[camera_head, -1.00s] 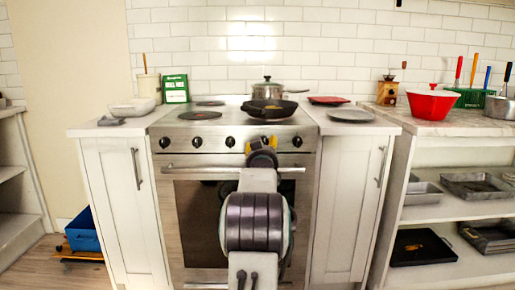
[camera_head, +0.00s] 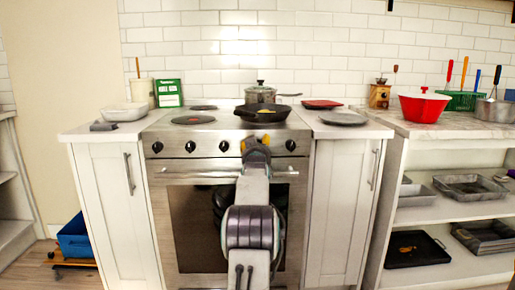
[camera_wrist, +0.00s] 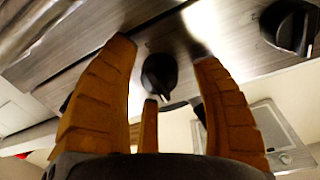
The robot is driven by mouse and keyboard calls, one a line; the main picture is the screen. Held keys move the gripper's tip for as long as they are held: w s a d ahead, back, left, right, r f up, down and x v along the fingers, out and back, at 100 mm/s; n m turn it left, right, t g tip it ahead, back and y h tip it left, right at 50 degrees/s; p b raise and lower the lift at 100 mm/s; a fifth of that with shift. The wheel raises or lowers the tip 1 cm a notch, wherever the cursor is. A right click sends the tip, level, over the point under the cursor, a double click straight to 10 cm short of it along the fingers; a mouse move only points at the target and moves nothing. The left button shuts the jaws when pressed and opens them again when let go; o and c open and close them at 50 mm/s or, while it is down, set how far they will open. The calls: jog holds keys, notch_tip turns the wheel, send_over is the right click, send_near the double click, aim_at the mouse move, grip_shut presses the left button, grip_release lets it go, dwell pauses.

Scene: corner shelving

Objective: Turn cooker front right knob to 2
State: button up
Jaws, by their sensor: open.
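The steel cooker (camera_head: 172,133) stands ahead with a row of black knobs on its front panel. The rightmost knob (camera_head: 290,145) shows clear of my gripper (camera_head: 256,142), which is at the panel just left of it and hides part of the row. In the wrist view, my gripper (camera_wrist: 172,75) is open, with a black knob (camera_wrist: 159,73) between its spread yellow-brown fingers. I cannot tell whether the fingers touch it. Another knob (camera_wrist: 290,25) is at the upper right there. The knobs' number marks are not readable.
A black pan (camera_head: 262,113) and a lidded pot (camera_head: 260,93) stand on the hob. The oven handle (camera_head: 190,174) runs below the knobs, behind my arm. White cabinets flank the cooker.

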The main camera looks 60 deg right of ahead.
jog(key=shift+c, duration=0.2)
jog(key=c, duration=1.2)
jog(key=shift+o, duration=0.2)
jog(key=shift+r, duration=0.1)
jog(key=shift+m, duration=0.3)
jog(key=shift+r+m+p, duration=0.15)
jog(key=shift+m+p, duration=0.35)
jog(key=shift+p, duration=0.1)
jog(key=shift+m+p, duration=0.75)
jog(key=shift+m, duration=1.55)
grip_shut()
jog(key=shift+w, duration=0.1)
jog(key=shift+a, duration=0.1)
